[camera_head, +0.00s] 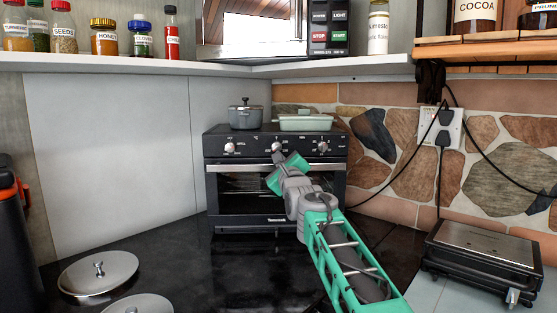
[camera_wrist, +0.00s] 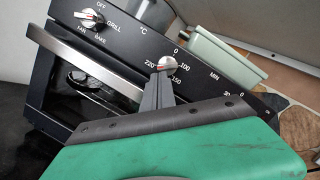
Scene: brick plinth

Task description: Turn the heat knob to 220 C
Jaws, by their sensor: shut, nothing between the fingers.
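A black toaster oven (camera_head: 214,175) stands on the dark counter with three knobs along its upper front. The heat knob (camera_head: 277,147) is the middle one; it also shows in the wrist view (camera_wrist: 167,62), with °C, 0, 100, 150 and 220 printed around it. It is pale with a small reddish mark, but I cannot tell exactly which number it points to. My gripper (camera_head: 284,159) is shut and empty, its fingertips (camera_wrist: 161,76) right at the lower edge of the heat knob. I cannot tell whether they touch it. The fingers hide part of the panel below.
The mode knob (camera_wrist: 92,18) is to the left and a minutes dial to the right. A metal door handle (camera_wrist: 80,60) runs below the knobs. A grey pot (camera_head: 245,117) and a green dish (camera_head: 305,123) stand on top. A black grill (camera_head: 485,260) is at right.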

